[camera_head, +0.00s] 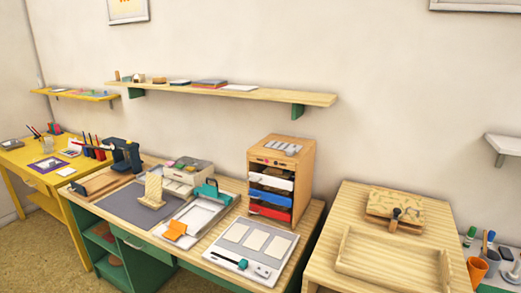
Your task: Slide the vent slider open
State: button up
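My gripper is not in view. I cannot tell for certain which part is the vent slider. A small grey slatted piece (284,148) lies on top of the wooden drawer cabinet (306,180) on the middle table. A flat white panel (222,256) with pale rectangles lies in front of the cabinet.
A shelf (225,93) hangs above.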

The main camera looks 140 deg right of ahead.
aim_at(291, 149)
jog(key=z, duration=5.15)
